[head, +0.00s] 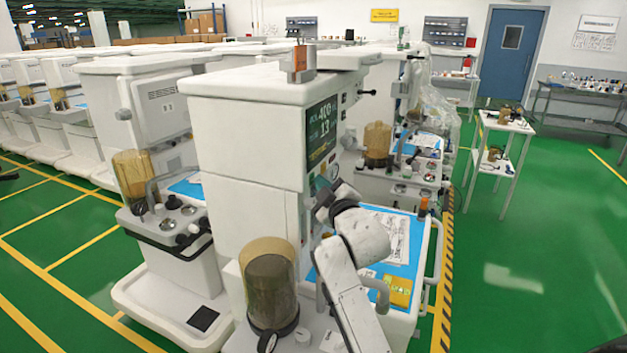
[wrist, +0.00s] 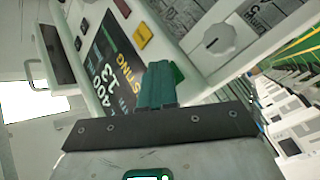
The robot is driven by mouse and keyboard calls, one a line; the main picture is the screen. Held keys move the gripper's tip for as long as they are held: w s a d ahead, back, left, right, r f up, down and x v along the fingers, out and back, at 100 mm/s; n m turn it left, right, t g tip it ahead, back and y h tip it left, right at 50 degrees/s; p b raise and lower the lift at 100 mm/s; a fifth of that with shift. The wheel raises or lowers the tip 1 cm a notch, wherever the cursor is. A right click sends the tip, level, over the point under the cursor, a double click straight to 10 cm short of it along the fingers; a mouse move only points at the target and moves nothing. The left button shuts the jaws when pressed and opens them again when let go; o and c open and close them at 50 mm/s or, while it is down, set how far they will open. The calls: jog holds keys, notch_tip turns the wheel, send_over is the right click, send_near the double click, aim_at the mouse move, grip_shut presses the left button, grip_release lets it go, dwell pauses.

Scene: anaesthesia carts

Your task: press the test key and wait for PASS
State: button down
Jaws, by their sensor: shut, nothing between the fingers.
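The near anaesthesia cart (head: 240,120) is a tall white cabinet with a dark screen (head: 322,130) on its right-hand face. In the wrist view the screen (wrist: 112,72) shows large digits, 400 and 13, and yellow letters ending in "STING"; the start is cut off or hidden. No PASS is readable. A yellow key (wrist: 122,8) and a red key (wrist: 143,35) sit beside the screen. My gripper (wrist: 160,72) is shut and empty, its green fingers close to the panel by the screen's edge. The fingers cover the panel there, so contact with a test key cannot be told.
A grey knob (wrist: 212,43) stands out from the panel near my fingers. An amber canister (head: 268,290) and a blue-topped work shelf (head: 385,235) lie around my arm. Other carts (head: 145,95) stand close at left.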

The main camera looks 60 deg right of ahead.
jog(key=shift+s+p, duration=0.4)
jog(key=shift+s, duration=0.35)
jog(key=shift+s+d+p, duration=0.2)
jog(key=shift+s+p, duration=0.45)
jog(key=shift+s, duration=1.9)
